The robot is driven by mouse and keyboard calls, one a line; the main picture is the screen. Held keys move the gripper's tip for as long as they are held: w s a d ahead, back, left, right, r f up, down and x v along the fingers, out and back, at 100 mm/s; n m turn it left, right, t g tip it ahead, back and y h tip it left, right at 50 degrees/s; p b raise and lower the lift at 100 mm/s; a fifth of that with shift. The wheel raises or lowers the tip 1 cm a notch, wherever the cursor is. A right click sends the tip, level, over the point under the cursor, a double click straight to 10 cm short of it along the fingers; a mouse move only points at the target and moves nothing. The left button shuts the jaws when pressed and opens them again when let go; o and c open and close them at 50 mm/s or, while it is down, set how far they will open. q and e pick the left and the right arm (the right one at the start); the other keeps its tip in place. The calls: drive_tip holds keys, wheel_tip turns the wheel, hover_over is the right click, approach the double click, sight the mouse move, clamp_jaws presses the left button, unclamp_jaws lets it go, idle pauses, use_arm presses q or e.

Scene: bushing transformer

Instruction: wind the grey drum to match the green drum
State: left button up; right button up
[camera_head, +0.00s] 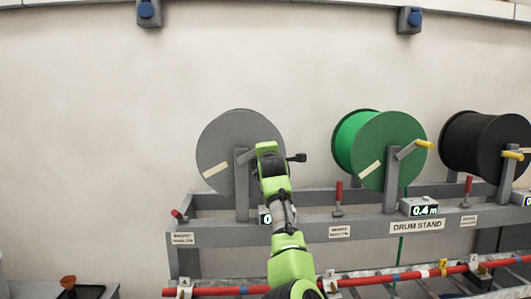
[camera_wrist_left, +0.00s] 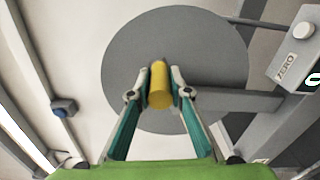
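The grey drum (camera_head: 228,138) is at the left of the stand in the head view, with a pale strip on its face. Its flat grey face (camera_wrist_left: 205,45) fills the middle of the left wrist view. My left gripper (camera_wrist_left: 160,80) is closed around the drum's yellow crank handle (camera_wrist_left: 159,88), with one finger on each side. In the head view my left arm hides the handle and fingertips. The green drum (camera_head: 385,140) stands to the right; its display (camera_head: 424,211) reads 0.4 m. The grey drum's display (camera_head: 265,218) is mostly hidden behind my arm; only a 0 shows.
A black drum (camera_head: 482,143) is at the far right. Red levers (camera_head: 339,192) rise from the drum stand (camera_head: 360,229). A red bar (camera_head: 400,277) runs along the front. In the left wrist view a ZERO button box (camera_wrist_left: 297,60) sits at right.

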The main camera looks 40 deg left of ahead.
use_arm(q)
drive_tip(key=o, duration=0.4)
drive_tip(key=shift+s+a+r, duration=0.15)
drive_tip(key=shift+s+r, duration=0.05)
drive_tip(key=shift+f, duration=0.15)
drive_tip(key=shift+d, duration=0.2)
drive_tip(key=v, duration=1.1)
drive_tip(key=shift+s+d, duration=0.2)
drive_tip(key=shift+s, duration=0.1)
